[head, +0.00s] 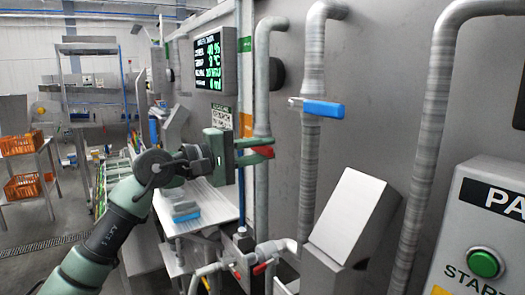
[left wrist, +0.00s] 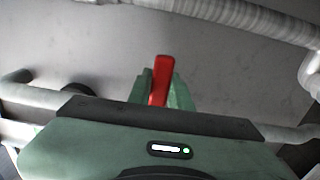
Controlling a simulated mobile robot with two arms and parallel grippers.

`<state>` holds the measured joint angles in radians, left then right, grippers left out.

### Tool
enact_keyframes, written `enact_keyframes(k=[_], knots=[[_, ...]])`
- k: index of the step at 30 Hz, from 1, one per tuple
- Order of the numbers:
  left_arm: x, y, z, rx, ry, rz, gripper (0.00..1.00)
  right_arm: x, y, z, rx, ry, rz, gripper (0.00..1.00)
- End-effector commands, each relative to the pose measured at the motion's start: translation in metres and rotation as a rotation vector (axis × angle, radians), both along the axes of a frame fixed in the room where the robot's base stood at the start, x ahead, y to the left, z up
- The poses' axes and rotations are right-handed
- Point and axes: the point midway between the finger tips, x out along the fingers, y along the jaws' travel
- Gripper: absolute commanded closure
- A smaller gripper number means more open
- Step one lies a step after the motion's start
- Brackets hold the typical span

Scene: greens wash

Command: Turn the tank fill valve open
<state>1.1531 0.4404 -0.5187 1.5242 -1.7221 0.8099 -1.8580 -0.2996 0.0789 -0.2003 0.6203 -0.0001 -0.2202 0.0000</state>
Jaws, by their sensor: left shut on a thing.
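My left gripper (head: 262,147) reaches in from the left and is shut on a red lever handle (head: 258,157) in front of the left vertical grey pipe (head: 262,95). In the left wrist view the red handle (left wrist: 161,80) sticks out from between the green fingers (left wrist: 170,92). The fingers and the gripper body hide part of the handle and its valve body. No label naming this valve is readable. My right gripper is not in view.
A blue valve lever (head: 323,108) lies across the middle pipe (head: 309,165). Another red lever (head: 263,268) sits low on the pipework. A display (head: 209,60) hangs upper left. A panel with a green start button (head: 485,263) stands right. Orange crates (head: 22,187) stand far left.

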Motion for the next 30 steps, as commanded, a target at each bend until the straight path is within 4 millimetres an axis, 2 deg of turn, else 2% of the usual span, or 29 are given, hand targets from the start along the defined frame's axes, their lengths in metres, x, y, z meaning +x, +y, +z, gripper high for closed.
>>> enact_keyframes(k=[21, 30], knots=[[0.008, 0.006, 0.036, -0.270, 0.377, 0.000, 1.00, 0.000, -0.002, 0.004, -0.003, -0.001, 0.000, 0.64], [0.012, 0.009, 0.044, -0.339, 0.470, 0.000, 1.00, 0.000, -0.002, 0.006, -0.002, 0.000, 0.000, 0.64]])
